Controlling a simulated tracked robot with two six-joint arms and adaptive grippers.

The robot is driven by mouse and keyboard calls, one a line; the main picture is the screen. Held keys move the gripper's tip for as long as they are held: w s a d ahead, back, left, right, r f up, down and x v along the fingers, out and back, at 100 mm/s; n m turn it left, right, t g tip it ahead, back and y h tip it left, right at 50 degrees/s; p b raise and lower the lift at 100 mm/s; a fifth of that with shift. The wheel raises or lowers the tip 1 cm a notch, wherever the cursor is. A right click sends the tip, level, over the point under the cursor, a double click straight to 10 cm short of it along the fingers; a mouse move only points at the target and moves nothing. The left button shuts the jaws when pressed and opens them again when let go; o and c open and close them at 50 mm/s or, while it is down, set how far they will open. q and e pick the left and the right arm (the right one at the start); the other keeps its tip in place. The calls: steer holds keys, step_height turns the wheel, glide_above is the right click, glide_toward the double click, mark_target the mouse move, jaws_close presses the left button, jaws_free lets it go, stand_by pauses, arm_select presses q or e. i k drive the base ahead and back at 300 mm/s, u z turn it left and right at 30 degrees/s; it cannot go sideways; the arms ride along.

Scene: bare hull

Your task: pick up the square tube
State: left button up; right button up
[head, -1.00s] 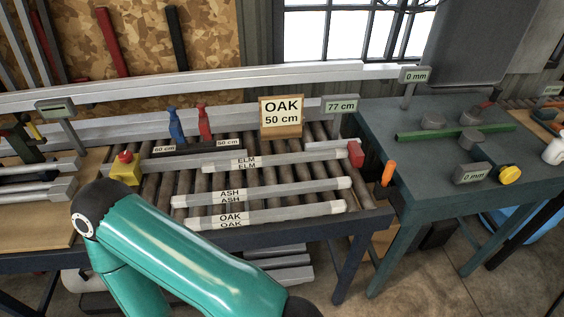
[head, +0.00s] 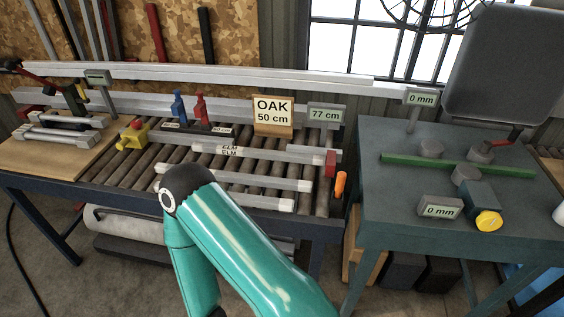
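Three pale grey square tubes lie across the roller table. The rear tube (head: 285,154) is labelled ELM and reaches a red block at its right end. My arm's elbow is in front of the table; neither gripper is in view.
The roller table (head: 110,170) carries a yellow block with a red button (head: 132,135), blue (head: 178,108) and red (head: 200,108) upright pieces, and a 77 cm display (head: 326,116). An orange handle (head: 340,184) is at its right edge. A grey-green table (head: 385,205) stands right, with a green bar (head: 445,163).

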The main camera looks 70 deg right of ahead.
mark_target(315, 160)
steer(key=k, duration=0.95)
steer(key=z, duration=0.8)
steer(key=i, duration=1)
steer(key=z, duration=0.15)
